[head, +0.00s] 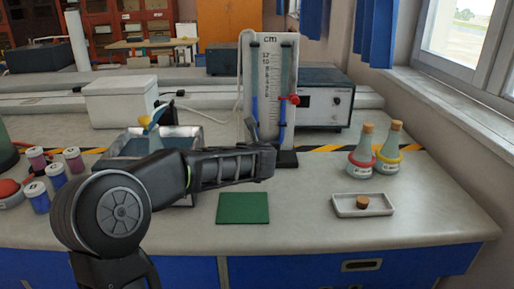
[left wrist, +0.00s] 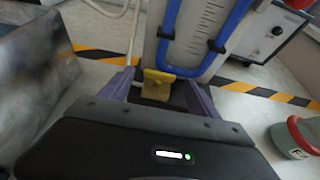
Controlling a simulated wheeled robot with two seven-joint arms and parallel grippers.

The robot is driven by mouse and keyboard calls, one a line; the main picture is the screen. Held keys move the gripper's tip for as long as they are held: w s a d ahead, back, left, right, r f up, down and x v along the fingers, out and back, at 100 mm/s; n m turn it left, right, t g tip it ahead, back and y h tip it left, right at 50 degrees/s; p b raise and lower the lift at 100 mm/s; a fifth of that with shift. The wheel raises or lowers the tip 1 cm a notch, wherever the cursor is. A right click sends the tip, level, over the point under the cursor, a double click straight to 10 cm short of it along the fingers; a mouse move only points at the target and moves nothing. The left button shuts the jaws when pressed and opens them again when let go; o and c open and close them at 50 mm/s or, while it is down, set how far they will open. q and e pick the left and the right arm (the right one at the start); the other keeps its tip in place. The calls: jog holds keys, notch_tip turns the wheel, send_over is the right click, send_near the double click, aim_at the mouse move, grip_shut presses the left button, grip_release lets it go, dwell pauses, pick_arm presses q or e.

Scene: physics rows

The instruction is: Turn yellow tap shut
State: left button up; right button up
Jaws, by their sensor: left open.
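The yellow tap (left wrist: 157,86) shows in the left wrist view as a small yellow piece low on the white scale board, below the blue tubing (left wrist: 197,70). In the head view it is hidden behind my left gripper. My left gripper (head: 254,128) is in front of the board's lower part. In the left wrist view its two purple fingers are apart, one on each side of the tap; I cannot tell whether they touch it. The stand with the cm scale (head: 268,75) is upright. A red tap (head: 293,99) is higher on its right side.
A metal tray (head: 190,134) stands left of the stand, and a grey instrument box (head: 335,100) behind it on the right. Two stoppered flasks (head: 361,155) and a white dish (head: 347,210) stand at right. A green mat (head: 243,208) lies in front.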

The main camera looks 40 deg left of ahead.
pick_arm(q)
jog(key=shift+x, duration=0.8)
jog(key=c, duration=1.4)
jog(key=shift+o, duration=0.2)
